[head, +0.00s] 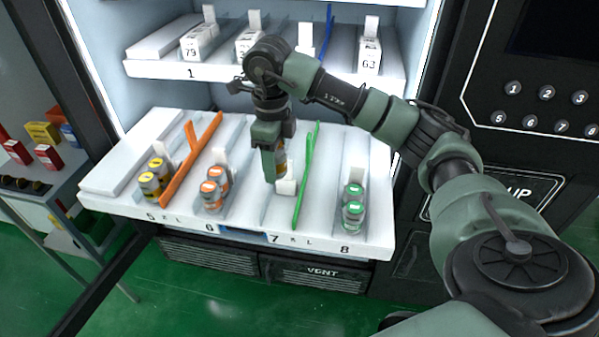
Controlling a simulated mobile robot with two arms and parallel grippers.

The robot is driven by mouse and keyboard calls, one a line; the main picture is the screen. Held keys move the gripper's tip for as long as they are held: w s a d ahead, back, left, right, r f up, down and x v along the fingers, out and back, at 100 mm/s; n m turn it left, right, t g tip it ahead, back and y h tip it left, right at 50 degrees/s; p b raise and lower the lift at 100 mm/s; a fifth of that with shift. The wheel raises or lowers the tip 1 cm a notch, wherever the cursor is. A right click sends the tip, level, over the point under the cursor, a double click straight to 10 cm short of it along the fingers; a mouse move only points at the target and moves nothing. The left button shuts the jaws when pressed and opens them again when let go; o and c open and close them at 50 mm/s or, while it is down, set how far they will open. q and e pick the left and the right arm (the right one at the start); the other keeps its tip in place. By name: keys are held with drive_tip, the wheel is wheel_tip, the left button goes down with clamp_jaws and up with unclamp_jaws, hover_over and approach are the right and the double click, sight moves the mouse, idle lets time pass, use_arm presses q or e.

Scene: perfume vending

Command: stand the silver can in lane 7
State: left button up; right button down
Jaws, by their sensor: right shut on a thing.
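My right gripper (274,165) reaches down from above over the lane 7 part of the lower shelf (255,213). It is shut on a can (282,157), which I take to be the silver can. Only a narrow strip of it shows beside the finger, and the rest is hidden. I cannot tell whether its base touches the shelf. Lane 7 lies between the lane 6 cans (212,190) and a green divider (305,178). A small white block (286,187) sits in lane 7 just in front of the gripper. My left gripper is not in view.
Yellow-topped cans (152,182) stand in lane 5 beside an orange divider (188,165). Green-topped cans (353,207) stand in lane 8. The front of lane 7 is clear.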

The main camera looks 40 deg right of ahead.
drive_tip(key=r+m, duration=0.1)
drive_tip(key=m, duration=0.1)
drive_tip(key=w+d+r+m, duration=0.1)
drive_tip(key=r+m, duration=0.1)
drive_tip(key=shift+w+d+r, duration=0.1)
drive_tip(key=shift+d+r, duration=0.1)
drive_tip(key=shift+f, duration=0.4)
drive_tip(key=p, duration=0.1)
hover_over(281, 214)
wheel_tip(281, 214, down, 15)
drive_tip(key=shift+r, duration=0.15)
wheel_tip(281, 214, down, 4)
drive_tip(key=shift+p, duration=0.65)
drive_tip(key=shift+f, duration=0.25)
drive_tip(key=c, duration=0.7)
unclamp_jaws()
